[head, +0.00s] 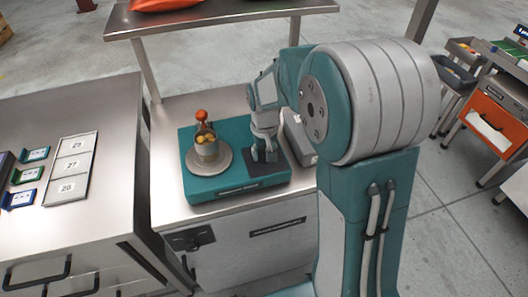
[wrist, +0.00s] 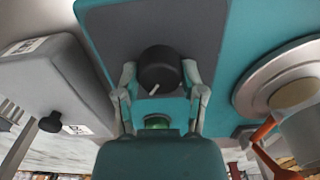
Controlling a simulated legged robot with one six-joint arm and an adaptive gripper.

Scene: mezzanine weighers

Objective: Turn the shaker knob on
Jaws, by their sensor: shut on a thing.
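The shaker (head: 225,190) is a teal box on the steel bench, with a round grey plate on its left and a dark control panel (head: 268,168) on its right. Its black round knob (wrist: 160,66) shows in the wrist view, with a short white pointer line slanting toward the lower left of that picture. My gripper (head: 265,150) reaches down over the panel. In the wrist view my gripper (wrist: 160,82) has one finger on each side of the knob, shut on it. A green part (wrist: 157,122) shows just below the knob. In the head view my gripper hides the knob.
A grey box (head: 299,138) stands close on the right. A steel shelf (head: 225,12) spans above the bench's back.

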